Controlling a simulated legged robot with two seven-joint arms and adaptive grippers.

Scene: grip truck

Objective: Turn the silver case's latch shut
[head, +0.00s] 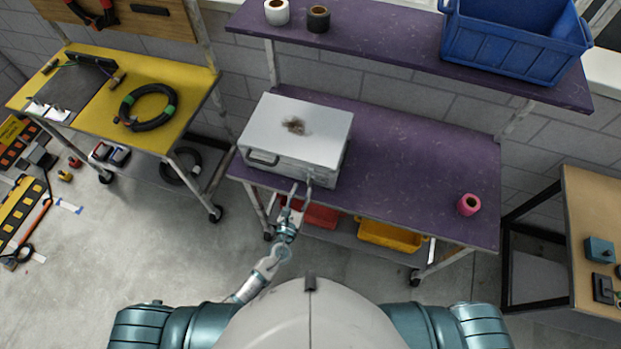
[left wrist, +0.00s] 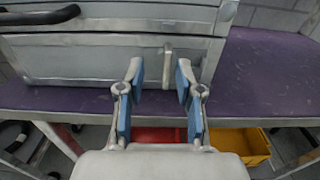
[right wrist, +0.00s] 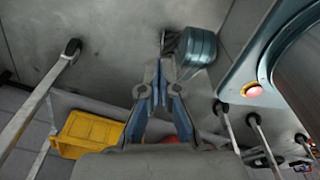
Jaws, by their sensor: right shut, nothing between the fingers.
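The silver case (head: 305,130) stands shut on the left part of the purple bench, with a brown stain on its lid. Its black handle (head: 262,158) is at the left of its front. The latch (left wrist: 168,62) is a small upright metal bar on the case's front, right of the handle in the left wrist view. My left gripper (head: 300,190) is at the case's front; in the left wrist view its blue-padded fingers (left wrist: 160,80) are apart, with the latch between them farther off. I cannot tell whether they touch it. My right gripper (right wrist: 161,88) is shut and empty, away from the case.
The purple bench (head: 430,180) is clear right of the case, apart from a pink roll (head: 468,204). A shelf above holds a blue crate (head: 515,40) and two tape rolls. Red and yellow bins (head: 390,236) sit below the bench. A yellow table (head: 190,85) stands at left.

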